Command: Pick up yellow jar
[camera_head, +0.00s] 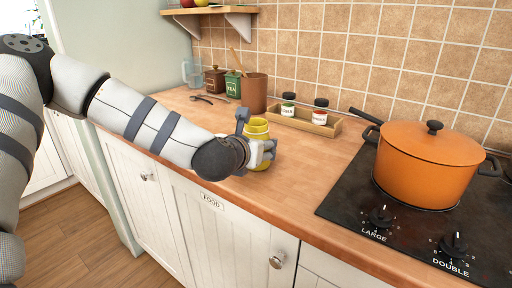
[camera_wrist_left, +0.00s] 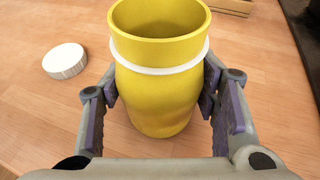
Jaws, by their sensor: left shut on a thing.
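The yellow jar (camera_head: 257,130) stands upright on the wooden counter in the head view, near the front edge. In the left wrist view the yellow jar (camera_wrist_left: 158,88) is open at the top, with a white ring around its neck. My left gripper (camera_head: 262,150) reaches it from the left and is shut on its body. In the left wrist view the purple-padded fingers of the left gripper (camera_wrist_left: 158,105) press on both sides of the jar. A white round lid (camera_wrist_left: 65,61) lies on the counter to the left of the jar. My right gripper is not in view.
An orange pot (camera_head: 428,165) sits on the black stove (camera_head: 345,205) at the right. Behind the jar are a brown utensil holder (camera_head: 254,93) and a wooden tray (camera_head: 304,122) with two small jars. A green tea tin (camera_head: 233,84) stands farther back. The counter right of the jar is clear.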

